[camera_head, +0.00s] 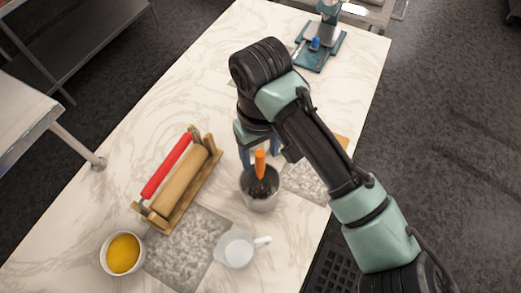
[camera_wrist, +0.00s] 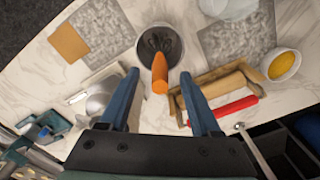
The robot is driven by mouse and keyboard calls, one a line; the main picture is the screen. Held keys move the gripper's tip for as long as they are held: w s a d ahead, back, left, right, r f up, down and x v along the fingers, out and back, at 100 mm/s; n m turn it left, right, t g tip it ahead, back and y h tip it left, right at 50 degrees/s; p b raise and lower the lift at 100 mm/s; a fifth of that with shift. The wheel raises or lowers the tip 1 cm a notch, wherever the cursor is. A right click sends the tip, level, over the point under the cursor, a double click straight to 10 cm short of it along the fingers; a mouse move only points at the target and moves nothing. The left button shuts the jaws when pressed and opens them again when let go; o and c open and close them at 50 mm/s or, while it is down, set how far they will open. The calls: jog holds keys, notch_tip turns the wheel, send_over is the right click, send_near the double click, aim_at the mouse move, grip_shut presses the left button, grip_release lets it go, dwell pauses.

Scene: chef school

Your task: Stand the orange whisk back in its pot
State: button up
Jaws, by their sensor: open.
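The orange whisk (camera_head: 260,163) stands in the metal pot (camera_head: 261,204), handle up and slightly tilted, with its dark wire head down inside. In the wrist view the whisk handle (camera_wrist: 160,76) points toward my gripper, and the pot (camera_wrist: 176,45) lies just beyond the fingertips. My gripper (camera_wrist: 158,78) is open, with one blue finger on each side of the handle's end and a gap to both. In the head view my gripper (camera_head: 259,154) is above the pot, partly hidden by my arm.
A rolling-pin rack (camera_head: 163,221) with a red and a wooden pin stands left of the pot. A white jug (camera_head: 238,252) and a bowl of yellow contents (camera_head: 123,253) are in front. A teal stand (camera_head: 311,57) is at the back.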

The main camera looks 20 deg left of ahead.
jog(key=shift+r, duration=0.1)
notch_tip(320, 180, up, 13)
jog(key=shift+b, duration=0.45)
dwell(0.6)
